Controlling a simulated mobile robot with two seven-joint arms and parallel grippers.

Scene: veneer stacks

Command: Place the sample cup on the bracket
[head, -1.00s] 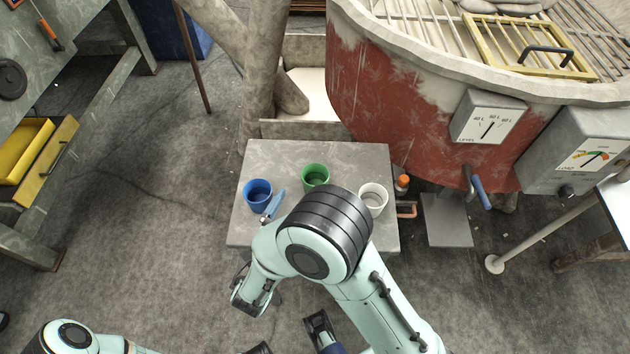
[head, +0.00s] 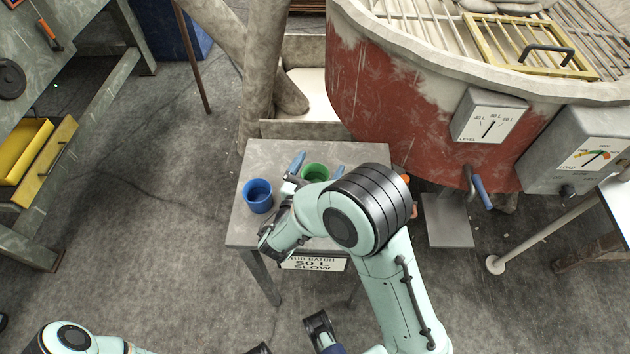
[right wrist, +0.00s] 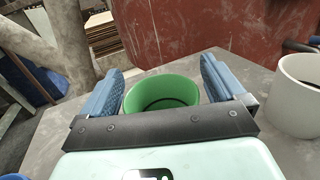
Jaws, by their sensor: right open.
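Three cups stand upright on a small grey table (head: 262,155): a blue cup (head: 257,196), a green cup (head: 316,172) and a white cup (right wrist: 298,95). The frames do not show which is the sample cup. My right gripper (head: 317,168) is open, with its blue fingers on either side of the green cup. In the right wrist view the green cup (right wrist: 162,95) sits between the fingers, with gaps. My right arm hides the white cup in the head view. My left arm shows at the lower left; its jaws are not clear. I cannot identify the bracket for certain.
A flat grey plate (head: 447,220) stands right of the table, below a blue-handled lever (head: 481,192) on the big red vat (head: 420,125). A sign (head: 313,262) hangs at the table's front. A bench with a yellow drawer (head: 40,165) stands left. The floor between is clear.

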